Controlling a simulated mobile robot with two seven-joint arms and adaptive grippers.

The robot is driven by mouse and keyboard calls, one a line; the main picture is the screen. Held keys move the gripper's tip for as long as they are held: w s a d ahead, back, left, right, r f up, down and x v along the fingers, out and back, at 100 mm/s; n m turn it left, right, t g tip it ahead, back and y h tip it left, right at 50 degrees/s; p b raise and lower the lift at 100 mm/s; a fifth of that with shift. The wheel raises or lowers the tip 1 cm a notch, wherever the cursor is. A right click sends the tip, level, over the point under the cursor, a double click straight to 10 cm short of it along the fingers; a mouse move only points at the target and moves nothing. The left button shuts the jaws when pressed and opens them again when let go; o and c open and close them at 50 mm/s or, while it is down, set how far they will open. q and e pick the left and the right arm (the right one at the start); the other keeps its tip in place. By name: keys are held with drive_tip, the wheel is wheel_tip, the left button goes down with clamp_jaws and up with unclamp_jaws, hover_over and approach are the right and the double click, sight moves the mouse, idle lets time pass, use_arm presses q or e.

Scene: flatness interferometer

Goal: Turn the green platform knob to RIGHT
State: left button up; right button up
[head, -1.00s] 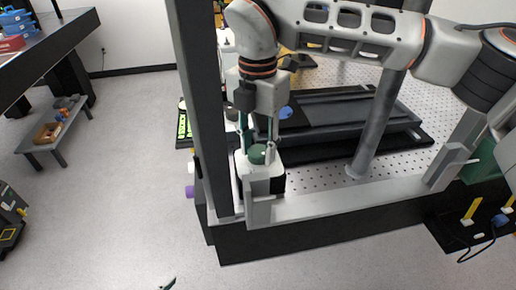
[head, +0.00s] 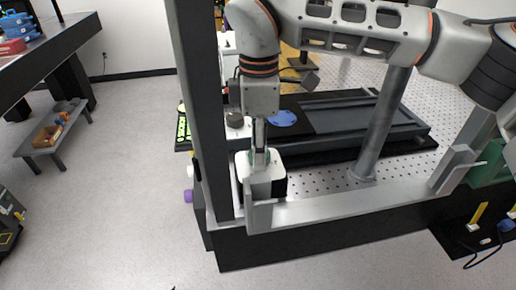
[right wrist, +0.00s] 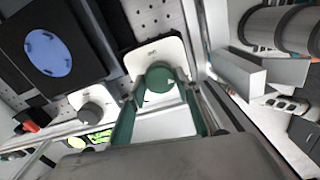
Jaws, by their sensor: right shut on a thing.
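The green platform knob (right wrist: 159,78) is a round knob on a white housing (right wrist: 172,50) and shows between my right fingers in the right wrist view. My right gripper (right wrist: 160,86) is shut on it, one green finger on each side. In the head view my right gripper (head: 260,157) points down onto the white housing (head: 262,172), and its fingers mostly hide the knob. The label on the housing is too small to read. My left gripper is not clearly in view; only a tiny dark tip shows at the bottom edge of the head view.
A grey knob on a white housing (right wrist: 92,111) stands beside the green one. A blue disc (head: 282,118) lies on the dark stage behind. A dark upright post (head: 203,110) stands close left of my right gripper. A grey slanted column (head: 383,125) stands to the right.

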drive_tip(key=shift+d+f+m, duration=0.1)
drive_tip(key=shift+d+m, duration=0.05)
drive_tip(key=shift+m, duration=1.15)
drive_tip(key=o, duration=1.1)
wheel_tip(320, 180, up, 8)
drive_tip(key=shift+f, duration=0.2)
drive_tip(key=shift+f, duration=0.1)
